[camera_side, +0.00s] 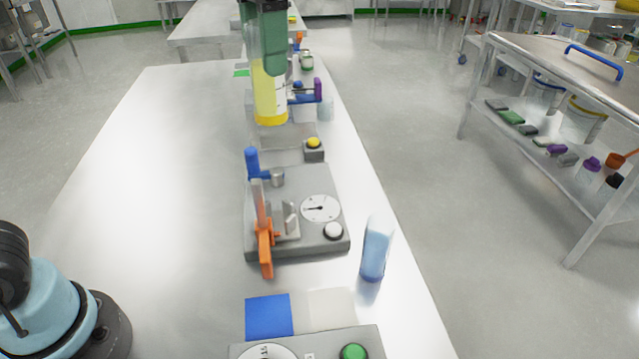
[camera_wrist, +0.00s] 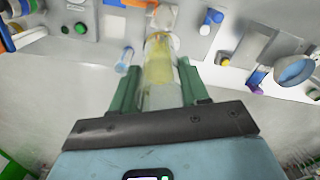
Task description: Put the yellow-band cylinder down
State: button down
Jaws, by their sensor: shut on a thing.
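The yellow-band cylinder (camera_side: 270,98) hangs upright in my gripper (camera_side: 266,45) over the far part of the bench in the side view. My green fingers are shut on its upper part and hide that part. Its lower end appears above the bench top, but I cannot tell the exact gap. In the wrist view the cylinder (camera_wrist: 159,68) lies between the two green fingers of my gripper (camera_wrist: 158,82), with its yellow band showing.
A grey fixture with a dial (camera_side: 320,208) and an orange clamp (camera_side: 265,245) stands nearer on the bench. A blue bottle (camera_side: 376,248) stands by the right edge. A yellow-button box (camera_side: 314,148) is near the cylinder. The bench's left side (camera_side: 150,170) is clear.

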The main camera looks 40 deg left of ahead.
jog(key=s+d+f+n, duration=0.2)
jog(key=s+d+f, duration=1.3)
jog(key=s+d, duration=0.25)
jog(key=w+a+f, duration=0.2)
jog(key=w+f, duration=0.8)
jog(key=w, duration=0.1)
jog(key=shift+w+a+f, duration=0.25)
jog(key=shift+w+a, duration=0.1)
jog(key=shift+a, duration=0.05)
jog(key=shift+f, duration=0.25)
jog(key=c, duration=0.6)
grip_release()
jog(key=shift+o, duration=0.2)
jog(key=shift+r, duration=0.15)
notch_tip(320, 180, up, 12)
